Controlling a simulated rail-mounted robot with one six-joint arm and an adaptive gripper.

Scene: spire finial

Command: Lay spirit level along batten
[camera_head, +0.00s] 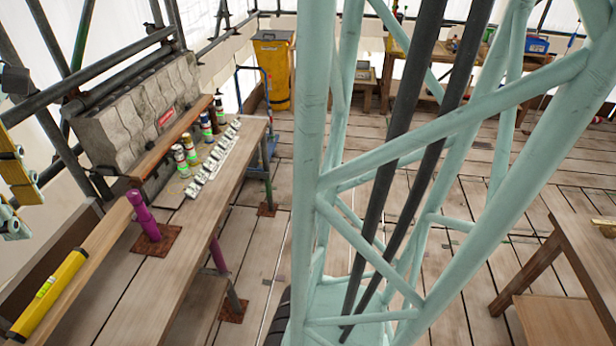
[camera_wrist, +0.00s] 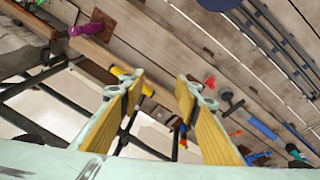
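The yellow spirit level (camera_head: 48,292) lies at the lower left of the head view, lengthwise along the near end of a long light-wood batten (camera_head: 108,234). I cannot tell whether its whole underside rests on the wood. In the wrist view the level (camera_wrist: 147,90) shows in part, with the left finger covering some of it. My gripper (camera_head: 22,200) is at the left edge of the head view, above and apart from the level. Its two yellow-padded fingers stand apart with nothing between them in the wrist view (camera_wrist: 163,85).
A purple post (camera_head: 145,216) stands beside the batten on a plank bench (camera_head: 150,285). Several cans and a row of pale pieces (camera_head: 215,158) lie farther along, beside a grey stone block (camera_head: 145,105). Scaffold tubes line the left. A wooden table (camera_head: 580,240) stands at right.

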